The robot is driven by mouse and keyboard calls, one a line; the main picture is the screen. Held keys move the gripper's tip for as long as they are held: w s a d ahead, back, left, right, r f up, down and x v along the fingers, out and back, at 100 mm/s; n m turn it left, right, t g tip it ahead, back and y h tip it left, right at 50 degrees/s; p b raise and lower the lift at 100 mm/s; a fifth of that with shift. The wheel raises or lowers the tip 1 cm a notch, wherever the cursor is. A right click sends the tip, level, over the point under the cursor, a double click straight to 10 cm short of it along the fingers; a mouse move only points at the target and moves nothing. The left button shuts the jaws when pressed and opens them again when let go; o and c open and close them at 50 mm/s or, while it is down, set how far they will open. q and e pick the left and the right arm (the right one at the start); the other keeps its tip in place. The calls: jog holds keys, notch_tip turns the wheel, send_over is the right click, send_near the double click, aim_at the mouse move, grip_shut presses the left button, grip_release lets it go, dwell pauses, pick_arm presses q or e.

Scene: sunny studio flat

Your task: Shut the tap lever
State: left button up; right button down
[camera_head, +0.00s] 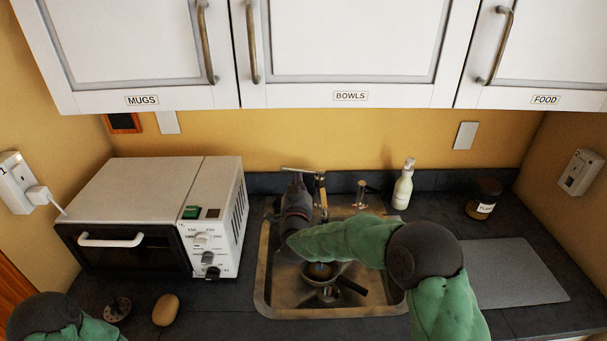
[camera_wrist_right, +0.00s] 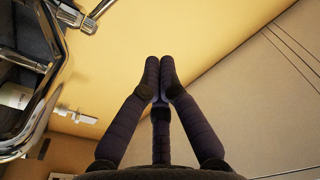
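The metal tap (camera_head: 321,190) stands behind the sink, and its thin pale lever (camera_head: 300,170) extends left at the top. My right gripper (camera_head: 296,185) is over the sink's back left, just left of the tap body and close below the lever; I cannot tell whether they touch. In the right wrist view, the gripper's dark fingers (camera_wrist_right: 160,75) come together with nothing visible between them. A metal fitting (camera_wrist_right: 75,13), apparently the tap, is at that view's upper left, apart from the fingertips. My left arm enters at lower left; its fingers are out of view.
The sink (camera_head: 262,290) holds a bowl (camera_head: 333,272) and a dark-handled pan (camera_head: 352,285), partly hidden by my arm. A toaster oven (camera_head: 130,190) stands left. A white bottle (camera_head: 403,187), a jar (camera_head: 483,198) and a grey board (camera_head: 510,272) are right. Cabinets (camera_head: 350,40) hang above.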

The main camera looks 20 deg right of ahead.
jog(key=b, duration=0.1)
send_over(294, 169)
jog(key=s, duration=0.4)
jog(key=shift+w+a+f+b, duration=0.2)
jog(key=shift+w+f+b, duration=0.15)
jog(key=shift+f, duration=0.4)
jog(key=shift+w+a+f+b, duration=0.2)
jog(key=shift+w+f, duration=0.15)
jog(key=shift+f, duration=0.35)
jog(key=shift+w+a+f+b, duration=0.1)
jog(key=shift+f+b, duration=0.15)
jog(key=shift+f, duration=0.1)
jog(key=shift+w+a+f+b, duration=0.1)
jog(key=shift+f+b, duration=0.15)
jog(key=shift+f, duration=0.1)
